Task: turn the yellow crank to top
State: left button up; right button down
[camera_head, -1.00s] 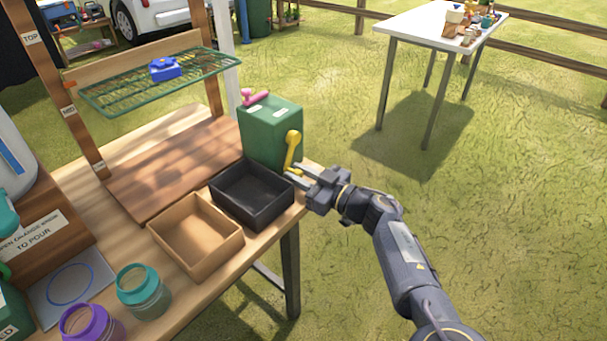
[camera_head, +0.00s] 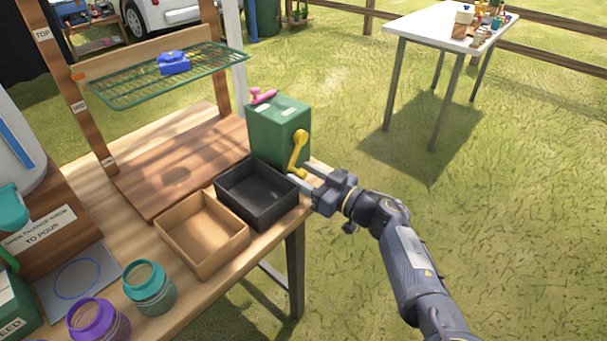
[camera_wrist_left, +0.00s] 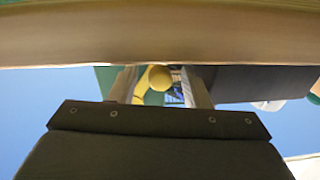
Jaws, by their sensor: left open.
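The yellow crank (camera_head: 299,152) is on the right-hand face of the green box (camera_head: 276,133). Its arm slants from an upper end down to a lower end near the box's bottom. My left gripper (camera_head: 300,172) is open, its two fingers pointing at the crank's lower end. In the left wrist view, the crank's round yellow knob (camera_wrist_left: 159,77) appears between the two fingers (camera_wrist_left: 160,88), with a gap to each side. I cannot tell how deep between them it lies. My right gripper is not in view.
A black tray (camera_head: 287,203) and a wooden tray (camera_head: 171,240) sit left of the gripper on the bench. A wire rack (camera_head: 125,93) holds a blue object (camera_head: 174,63).

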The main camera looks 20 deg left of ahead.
pick_arm(q)
jog(key=v, duration=0.7)
jog(key=shift+d, duration=0.1)
